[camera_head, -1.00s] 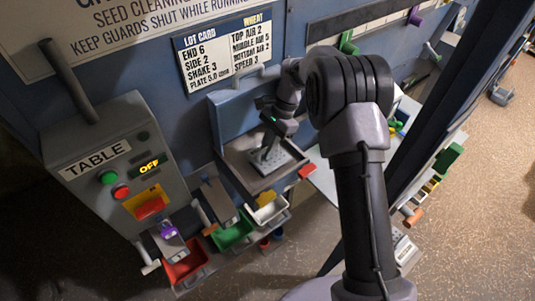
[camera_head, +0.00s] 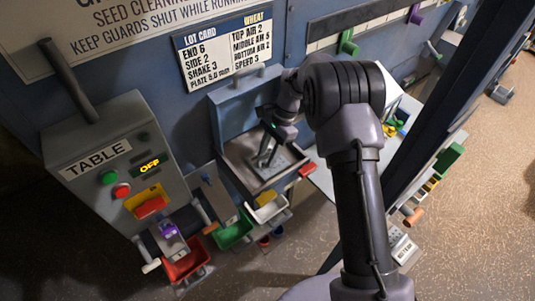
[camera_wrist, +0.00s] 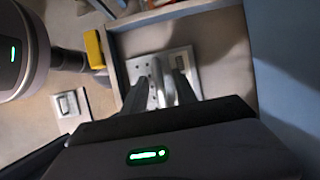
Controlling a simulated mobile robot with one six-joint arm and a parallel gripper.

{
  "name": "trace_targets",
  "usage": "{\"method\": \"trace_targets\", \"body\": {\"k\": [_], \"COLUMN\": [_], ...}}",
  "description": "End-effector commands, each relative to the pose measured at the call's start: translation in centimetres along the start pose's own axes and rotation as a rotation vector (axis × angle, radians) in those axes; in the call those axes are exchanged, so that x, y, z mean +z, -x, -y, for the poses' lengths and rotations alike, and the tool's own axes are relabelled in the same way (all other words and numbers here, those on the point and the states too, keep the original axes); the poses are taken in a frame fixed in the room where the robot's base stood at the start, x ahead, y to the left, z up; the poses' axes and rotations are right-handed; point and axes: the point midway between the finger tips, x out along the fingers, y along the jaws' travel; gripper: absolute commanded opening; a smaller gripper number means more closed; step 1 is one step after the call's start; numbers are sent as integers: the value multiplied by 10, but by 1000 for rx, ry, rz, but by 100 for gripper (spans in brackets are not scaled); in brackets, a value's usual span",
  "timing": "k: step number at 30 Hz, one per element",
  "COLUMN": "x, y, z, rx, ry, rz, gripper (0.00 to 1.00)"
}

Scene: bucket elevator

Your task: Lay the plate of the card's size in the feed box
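The feed box (camera_head: 236,160) is an open tray with a tan floor, below the blue wall. A grey plate with holes (camera_head: 287,161) lies on its floor; it also shows in the wrist view (camera_wrist: 151,66). My gripper (camera_head: 266,162) is over the plate with its fingers spread apart. In the wrist view my fingers (camera_wrist: 160,86) stand on either side of a grey upright handle on the plate, with gaps visible. The plate's size marking cannot be read. The lot card (camera_head: 228,50) shows a plate line that seems to read 5.0.
A grey TABLE control box (camera_head: 115,165) showing OFF stands at left. A dark slanted post (camera_head: 440,110) is right of my arm.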

Motion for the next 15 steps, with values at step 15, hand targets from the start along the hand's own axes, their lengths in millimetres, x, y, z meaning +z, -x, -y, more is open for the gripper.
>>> {"method": "trace_targets", "body": {"k": [15], "x": [26], "y": [125], "z": [-16], "rx": [-57], "ry": [80], "rz": [-65], "gripper": [34]}}
